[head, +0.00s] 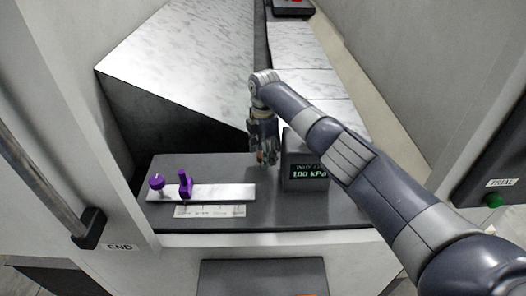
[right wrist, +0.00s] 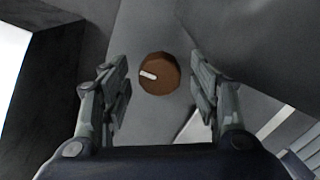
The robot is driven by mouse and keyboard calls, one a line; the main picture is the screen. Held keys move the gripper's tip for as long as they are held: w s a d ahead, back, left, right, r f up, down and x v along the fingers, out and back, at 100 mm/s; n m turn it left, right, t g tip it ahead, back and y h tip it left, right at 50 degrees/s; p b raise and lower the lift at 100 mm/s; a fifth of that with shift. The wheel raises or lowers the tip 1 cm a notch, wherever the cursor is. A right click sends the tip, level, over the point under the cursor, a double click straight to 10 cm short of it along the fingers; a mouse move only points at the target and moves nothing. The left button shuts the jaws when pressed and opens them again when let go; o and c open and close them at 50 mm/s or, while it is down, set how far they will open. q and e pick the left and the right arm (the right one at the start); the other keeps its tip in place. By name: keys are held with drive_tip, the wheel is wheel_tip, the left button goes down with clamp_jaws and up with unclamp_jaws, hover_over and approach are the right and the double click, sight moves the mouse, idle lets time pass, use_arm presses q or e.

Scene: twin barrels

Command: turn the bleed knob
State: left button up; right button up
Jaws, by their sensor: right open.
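A round brown knob (right wrist: 159,74) with a white pointer line shows in the right wrist view. It lies between my right gripper's two fingers as seen there, with a gap on each side. I cannot tell whether the fingertips are around it or still above it. My right gripper (right wrist: 160,82) is open and holds nothing. In the head view my right gripper (head: 264,158) points down over the dark console (head: 235,218), just left of the display box; it largely hides the knob there. My left gripper is not in view.
The display box (head: 305,172), reading 100 kPa, stands close to the right of my gripper. Two purple controls, a round knob (head: 157,182) and an upright lever (head: 184,180), sit on a pale plate (head: 225,193) at left. A green button (head: 493,200) is at far right.

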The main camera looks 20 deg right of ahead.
drive_tip(key=c, duration=1.1)
drive_tip(key=shift+m+p, duration=0.3)
drive_tip(key=shift+m, duration=0.1)
drive_tip(key=m+p, duration=0.1)
drive_tip(key=m, duration=0.1)
drive_tip(key=shift+a+r+m, duration=0.1)
drive_tip(key=shift+m, duration=0.3)
drive_tip(key=m+p, duration=0.1)
drive_tip(key=m, duration=0.1)
drive_tip(key=shift+m, duration=0.4)
drive_tip(key=m+p, duration=0.1)
drive_tip(key=m, duration=1)
drive_tip(key=shift+w, duration=0.1)
drive_tip(key=shift+m, duration=0.4)
